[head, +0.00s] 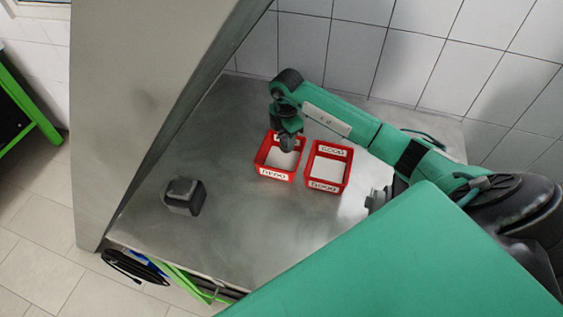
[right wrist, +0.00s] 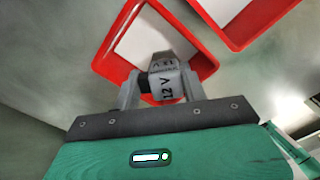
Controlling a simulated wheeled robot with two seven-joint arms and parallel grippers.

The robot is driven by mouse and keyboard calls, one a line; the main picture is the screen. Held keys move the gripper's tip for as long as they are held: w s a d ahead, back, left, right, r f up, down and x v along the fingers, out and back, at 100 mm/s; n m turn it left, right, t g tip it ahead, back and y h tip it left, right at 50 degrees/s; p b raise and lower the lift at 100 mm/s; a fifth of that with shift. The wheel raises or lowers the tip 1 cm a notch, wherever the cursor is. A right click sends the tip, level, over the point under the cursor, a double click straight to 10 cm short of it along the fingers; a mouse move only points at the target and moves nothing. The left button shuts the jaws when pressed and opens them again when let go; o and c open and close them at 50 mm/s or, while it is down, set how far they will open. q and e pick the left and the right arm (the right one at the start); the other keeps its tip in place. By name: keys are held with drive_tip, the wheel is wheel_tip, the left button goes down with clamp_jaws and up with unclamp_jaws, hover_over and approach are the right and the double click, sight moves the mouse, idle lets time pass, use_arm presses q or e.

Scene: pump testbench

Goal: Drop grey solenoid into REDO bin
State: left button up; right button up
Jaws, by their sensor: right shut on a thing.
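The grey solenoid (right wrist: 167,77), marked "12 V", is held between the fingers of my right gripper (right wrist: 160,90) in the right wrist view. In the head view my right gripper (head: 288,141) hangs pointing down over the red REDO bin (head: 275,175), the left one of two bins. In the head view the gripper hides part of the bin's back wall and label. The right wrist view shows the solenoid in front of the red bin (right wrist: 113,70) with its white bottom. I cannot tell exactly how high the solenoid is above the bin. My left gripper is not in view.
The red GOOD bin (head: 325,187) stands just right of the REDO bin. A dark grey block-like object (head: 184,196) stands on the metal table (head: 235,240) at left. A tiled wall (head: 350,40) is behind, and a large metal panel (head: 130,90) rises at left.

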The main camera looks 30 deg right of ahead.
wheel_tip(320, 180, down, 3)
drive_tip(key=shift+f+b, duration=0.2)
drive_tip(key=shift+b, duration=0.65)
drive_tip(key=o, duration=1.3)
wheel_tip(320, 180, up, 13)
drive_tip(key=b, duration=0.4)
drive_tip(key=shift+r, duration=0.45)
drive_tip(key=shift+f, duration=0.1)
